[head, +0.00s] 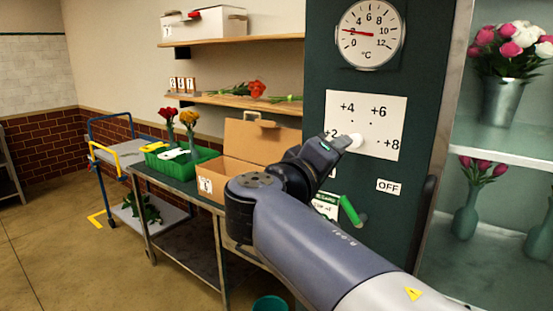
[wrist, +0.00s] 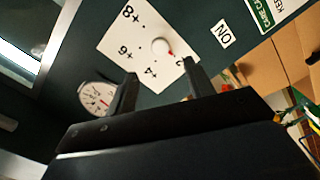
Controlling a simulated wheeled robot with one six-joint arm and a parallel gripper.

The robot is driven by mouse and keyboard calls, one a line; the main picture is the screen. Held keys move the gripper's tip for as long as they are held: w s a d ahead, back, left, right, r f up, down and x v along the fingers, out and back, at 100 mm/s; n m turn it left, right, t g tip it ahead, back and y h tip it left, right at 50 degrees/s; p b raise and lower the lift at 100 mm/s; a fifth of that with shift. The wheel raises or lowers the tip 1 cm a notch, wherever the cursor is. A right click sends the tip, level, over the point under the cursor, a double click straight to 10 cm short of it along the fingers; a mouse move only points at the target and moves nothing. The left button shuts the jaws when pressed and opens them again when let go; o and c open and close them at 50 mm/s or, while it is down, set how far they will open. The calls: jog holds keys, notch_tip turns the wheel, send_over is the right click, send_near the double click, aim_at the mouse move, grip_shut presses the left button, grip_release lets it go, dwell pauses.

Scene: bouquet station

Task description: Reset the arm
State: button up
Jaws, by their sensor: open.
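My gripper (head: 338,146) is at the end of my arm, in front of the white dial plate (head: 385,104) on the dark green cabinet. In the wrist view my gripper (wrist: 158,82) has its two black fingers apart with nothing between them. The round white knob (wrist: 160,46) sits on the plate beyond the fingertips, with a small red mark on its lower right edge. The knob also shows in the head view (head: 356,140), beside the fingertips. I cannot tell whether a finger touches it. The plate reads +2, +4, +6 and +8.
A thermometer (head: 369,36) hangs above the plate, its needle near 2. A green lever (head: 352,211) sits below, left of an OFF label (head: 388,186). Glass shelves with vases (head: 503,100) stand right. A bench with a green crate (head: 180,163) and cardboard box (head: 262,140) stands left.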

jog(key=p+x, duration=0.1)
jog(key=x, duration=0.7)
jog(key=shift+w+d+r, duration=0.1)
jog(key=shift+w+d, duration=0.1)
jog(key=shift+w+d+p, duration=0.2)
jog(key=shift+w+p, duration=0.1)
jog(key=m+p, duration=0.6)
jog(key=m, duration=0.6)
send_near(355, 142)
jog(key=shift+s+a, duration=0.3)
